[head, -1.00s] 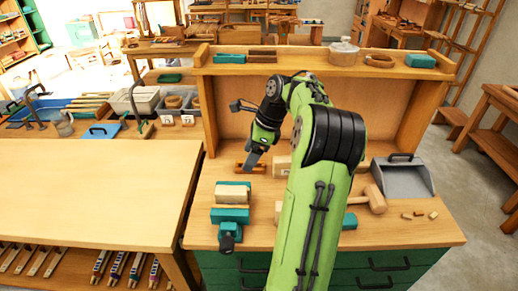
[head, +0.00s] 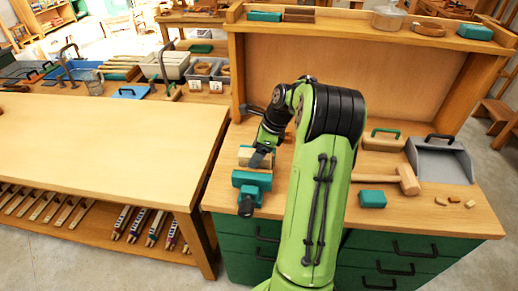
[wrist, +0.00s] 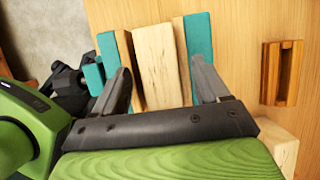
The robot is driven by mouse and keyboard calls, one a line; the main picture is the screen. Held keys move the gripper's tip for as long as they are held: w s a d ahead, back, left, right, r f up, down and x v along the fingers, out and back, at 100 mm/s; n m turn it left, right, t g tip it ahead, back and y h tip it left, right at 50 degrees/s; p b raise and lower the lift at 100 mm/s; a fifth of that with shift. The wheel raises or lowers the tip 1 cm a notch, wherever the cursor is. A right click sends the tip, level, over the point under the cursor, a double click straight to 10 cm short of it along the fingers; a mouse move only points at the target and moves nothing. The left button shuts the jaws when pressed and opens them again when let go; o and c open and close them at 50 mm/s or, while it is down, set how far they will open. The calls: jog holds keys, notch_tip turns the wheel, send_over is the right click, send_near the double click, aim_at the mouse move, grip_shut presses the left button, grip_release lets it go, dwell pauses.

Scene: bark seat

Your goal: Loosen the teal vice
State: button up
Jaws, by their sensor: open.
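The teal vice (head: 251,182) stands at the left front of the green-drawered bench, with a black screw end (head: 246,206) facing front. A pale wooden block (head: 246,153) sits between its jaws. In the wrist view, the block (wrist: 156,65) stands between the teal jaws (wrist: 199,45), with a darker wood strip beside the left jaw. The vice's black screw parts (wrist: 68,88) are at the left, partly hidden by my arm. My gripper (head: 262,158) is over the vice. In the wrist view, my gripper (wrist: 163,78) is open, its fingers spread around the block's width; contact cannot be told.
A teal block (head: 372,199), a wooden mallet (head: 408,180) and a grey dustpan (head: 440,160) lie to the right. A small wooden holder (wrist: 281,73) is right of the vice in the wrist view. A long bare table (head: 100,140) stands at the left.

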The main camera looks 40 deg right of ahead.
jog(key=c, duration=1.3)
jog(key=shift+s+a+r+p, duration=0.1)
jog(key=shift+s+a+p, duration=0.1)
jog(key=shift+p, duration=0.2)
jog(key=o, duration=1.6)
notch_tip(320, 180, up, 6)
jog(key=p, duration=0.7)
jog(key=shift+r, duration=0.1)
